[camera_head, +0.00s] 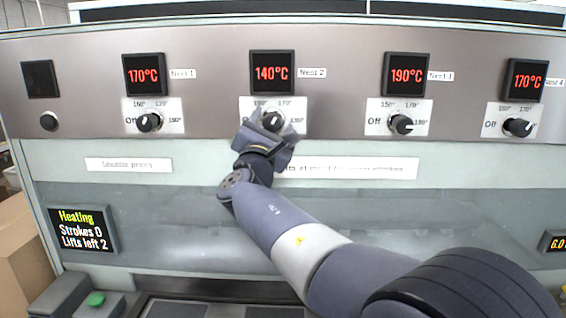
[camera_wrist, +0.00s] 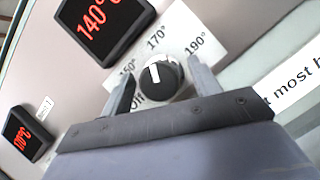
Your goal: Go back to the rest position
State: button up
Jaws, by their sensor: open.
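My gripper (camera_wrist: 160,92) is open in front of the Nest 2 knob (camera_wrist: 160,80), with one finger on each side of it in the wrist view. I cannot tell whether the fingers touch the knob. The knob is black with a white pointer mark, which points up between the 150° and 170° labels in the tilted wrist view. In the head view my gripper (camera_head: 270,130) partly covers the knob's dial plate. The display above it (camera_head: 272,72) reads 140°C in red.
Other knobs stand on the panel: Nest 1 (camera_head: 149,122), Nest 3 (camera_head: 401,124) and Nest 4 (camera_head: 518,127). Their displays read 170°C, 190°C and 170°C. A status screen (camera_head: 82,230) reads Heating, Strokes 0, Lifts left 2. A green button (camera_head: 95,299) sits at lower left.

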jog(key=n+y+p, duration=0.1)
jog(key=n, duration=0.1)
jog(key=shift+r+n+t, duration=0.15)
jog(key=shift+n+t, duration=0.15)
jog(key=shift+n, duration=0.1)
jog(key=shift+n+p, duration=0.3)
